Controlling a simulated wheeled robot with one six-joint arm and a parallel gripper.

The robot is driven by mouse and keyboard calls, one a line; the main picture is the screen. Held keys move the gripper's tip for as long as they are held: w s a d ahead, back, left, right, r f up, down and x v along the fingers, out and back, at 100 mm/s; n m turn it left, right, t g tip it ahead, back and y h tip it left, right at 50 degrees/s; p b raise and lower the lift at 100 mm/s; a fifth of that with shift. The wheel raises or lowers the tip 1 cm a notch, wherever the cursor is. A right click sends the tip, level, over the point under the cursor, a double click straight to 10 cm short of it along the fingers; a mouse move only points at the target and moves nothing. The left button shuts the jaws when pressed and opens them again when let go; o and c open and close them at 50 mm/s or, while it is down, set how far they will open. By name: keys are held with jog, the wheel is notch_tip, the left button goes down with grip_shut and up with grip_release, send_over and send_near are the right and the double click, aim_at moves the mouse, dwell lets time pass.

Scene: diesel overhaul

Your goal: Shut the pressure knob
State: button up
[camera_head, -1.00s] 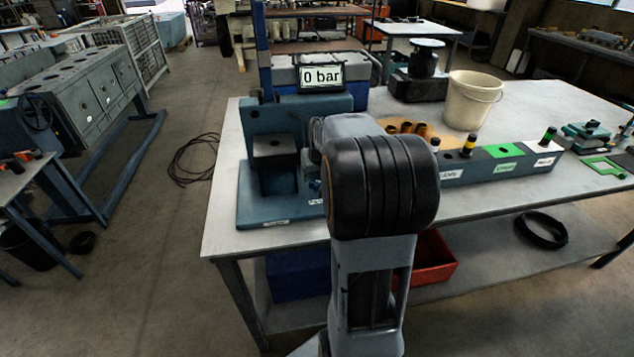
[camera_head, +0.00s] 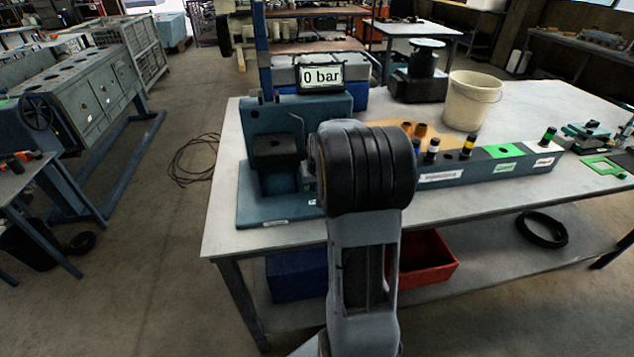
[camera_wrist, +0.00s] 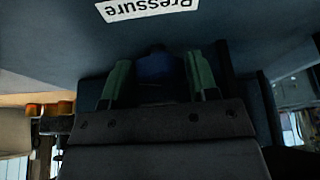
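The pressure knob (camera_wrist: 156,66) shows in the wrist view as a dim blue part below an upside-down "Pressure" label (camera_wrist: 148,8). My gripper (camera_wrist: 158,78) has one green-tipped finger on each side of the knob. The fingers stand well apart, and I make out no clear contact in the dark. In the head view my arm hides the gripper and the knob.
A blue rack (camera_head: 450,177) with several banded parts lies right of my arm on the table (camera_head: 225,240). A cream bucket (camera_head: 471,100) stands behind it. A red bin (camera_head: 428,262) sits on the lower shelf. The floor at left is mostly clear.

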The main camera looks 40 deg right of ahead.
jog(key=c, duration=0.6)
jog(key=shift+m, duration=0.6)
jog(key=shift+f+m+g+h+b, duration=0.15)
jog(key=shift+m+g+h+b, duration=0.3)
jog(key=shift+m, duration=0.65)
jog(key=shift+m+h, duration=0.25)
jog(key=shift+m, duration=0.35)
jog(key=o, duration=0.9)
jog(key=shift+r, duration=0.25)
jog(key=v, duration=1.3)
jog(key=shift+s+a+r, duration=0.1)
jog(key=shift+a+r, duration=0.05)
jog(key=shift+r, duration=0.15)
